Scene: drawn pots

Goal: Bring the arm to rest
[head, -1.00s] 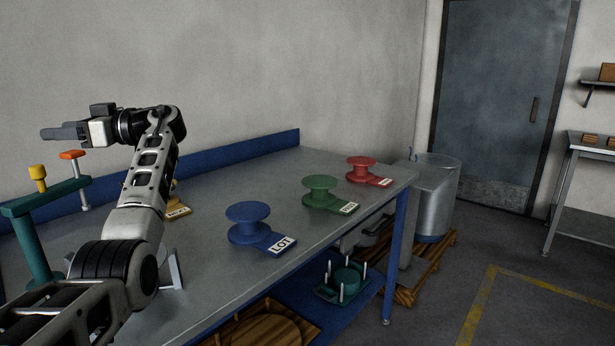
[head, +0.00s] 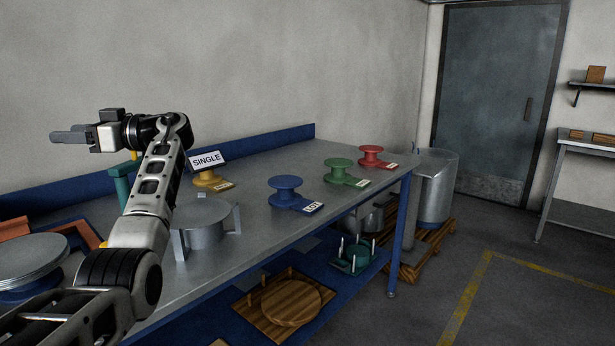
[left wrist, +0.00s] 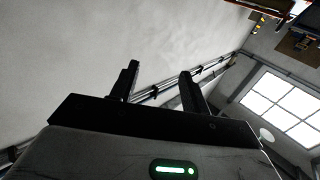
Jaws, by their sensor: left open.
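My left gripper (head: 70,137) is raised above the left part of the bench in the head view, pointing left. It is open. My right gripper is in neither view.
A teal stand (head: 120,182) is partly behind my arm. Metal discs (head: 30,255) lie at left. Open floor lies at right.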

